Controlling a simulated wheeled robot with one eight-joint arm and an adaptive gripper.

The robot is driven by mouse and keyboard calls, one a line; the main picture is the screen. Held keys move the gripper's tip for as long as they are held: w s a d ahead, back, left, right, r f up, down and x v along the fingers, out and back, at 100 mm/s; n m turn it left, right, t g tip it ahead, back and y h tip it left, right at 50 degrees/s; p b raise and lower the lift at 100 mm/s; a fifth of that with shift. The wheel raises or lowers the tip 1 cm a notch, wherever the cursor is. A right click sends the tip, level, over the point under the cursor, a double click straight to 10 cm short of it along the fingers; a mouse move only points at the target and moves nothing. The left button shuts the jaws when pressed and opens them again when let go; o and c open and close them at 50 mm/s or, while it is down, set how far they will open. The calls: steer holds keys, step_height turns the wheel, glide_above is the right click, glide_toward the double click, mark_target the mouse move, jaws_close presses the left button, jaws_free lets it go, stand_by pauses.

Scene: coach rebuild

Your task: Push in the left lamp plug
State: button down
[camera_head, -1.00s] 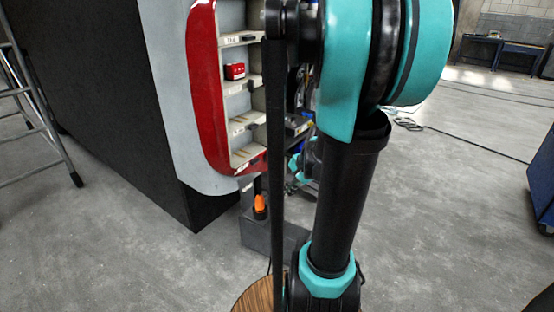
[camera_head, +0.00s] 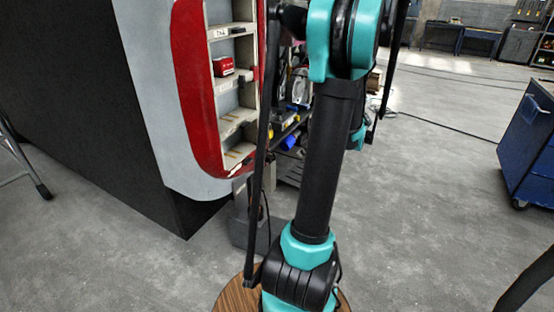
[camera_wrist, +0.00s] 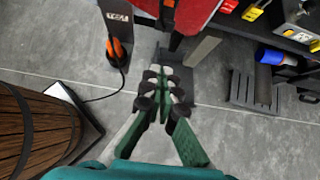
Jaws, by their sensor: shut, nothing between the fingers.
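My gripper (camera_wrist: 166,84) shows in the wrist view, shut and empty, its dark fingertips together above the grey floor. A red surface (camera_wrist: 188,12) lies beyond the fingertips at the top, apart from them as far as I can tell. In the head view the coach's grey end panel (camera_head: 145,85) carries a red-rimmed opening (camera_head: 190,95) with shelves. I cannot make out the left lamp plug in either view. My arm hides part of the coach's right side in the head view, and I cannot make out the gripper there.
An orange-and-black object (camera_wrist: 117,50) with a cable stands left of the fingers. A dark rack (camera_head: 290,135) with tools stands behind my arm. A blue cabinet (camera_head: 530,140) is at the right. A ladder leg (camera_head: 25,175) stands at the left. Floor at centre right is clear.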

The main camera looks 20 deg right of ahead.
mark_target(272, 156)
steer(key=w+a+r+x, duration=0.1)
steer(key=r+x, duration=0.1)
steer(key=x, duration=1.1)
steer(key=shift+w, duration=0.25)
steer(key=shift+a, duration=0.1)
steer(key=shift+w+a, duration=0.95)
steer(key=shift+w, duration=0.25)
steer(key=shift+r, duration=0.1)
